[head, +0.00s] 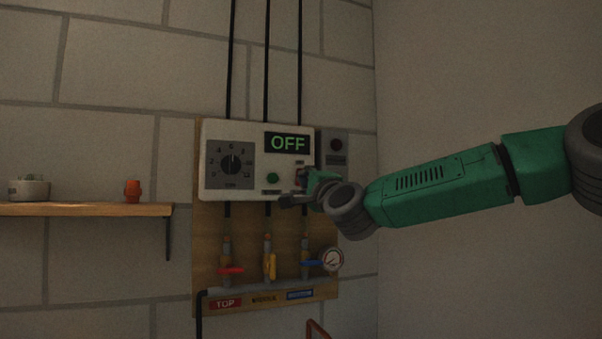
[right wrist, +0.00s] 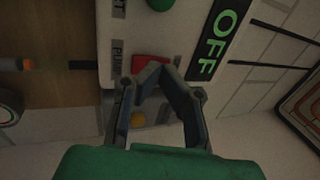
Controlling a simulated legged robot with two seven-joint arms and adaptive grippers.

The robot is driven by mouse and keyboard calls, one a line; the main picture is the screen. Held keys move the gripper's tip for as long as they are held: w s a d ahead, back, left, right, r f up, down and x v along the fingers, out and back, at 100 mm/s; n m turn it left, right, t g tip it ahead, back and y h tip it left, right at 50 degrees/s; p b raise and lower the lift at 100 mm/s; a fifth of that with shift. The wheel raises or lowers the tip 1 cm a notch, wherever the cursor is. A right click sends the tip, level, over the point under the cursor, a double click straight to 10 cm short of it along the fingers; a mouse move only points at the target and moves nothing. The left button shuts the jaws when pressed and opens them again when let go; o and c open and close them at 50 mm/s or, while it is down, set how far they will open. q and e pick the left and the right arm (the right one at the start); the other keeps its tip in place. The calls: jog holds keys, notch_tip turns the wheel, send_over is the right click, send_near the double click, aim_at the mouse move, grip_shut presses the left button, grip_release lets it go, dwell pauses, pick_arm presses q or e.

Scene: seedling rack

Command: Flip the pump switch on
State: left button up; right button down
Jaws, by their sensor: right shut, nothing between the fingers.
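A white control box (head: 215,190) hangs on a wooden board on the wall. Its dark display (head: 288,143) reads OFF in green; the display also shows in the right wrist view (right wrist: 218,38). In the right wrist view a red switch part (right wrist: 147,62) lies beside a label that seems to read PUMP, partly covered by my fingers. My right gripper (head: 291,198) is shut and empty at the lower right of the box; its fingertips (right wrist: 160,72) overlap the red part. I cannot tell whether they touch it. My left gripper is out of view.
A dial (head: 231,163) and a green button (head: 272,178) are on the box. Below are pipes with red (head: 230,270), yellow (head: 271,265) and blue handles and a gauge (head: 332,259). A wooden shelf (head: 85,209) with a pot and an orange item is at left.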

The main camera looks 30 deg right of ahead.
jog(key=shift+d+x, duration=0.2)
jog(key=shift+x, duration=0.65)
jog(key=p, duration=0.2)
jog(key=shift+w+a+r+g+p, duration=0.1)
jog(key=shift+w+r+g+p, duration=0.1)
jog(key=shift+g+p, duration=0.15)
jog(key=shift+f, duration=0.15)
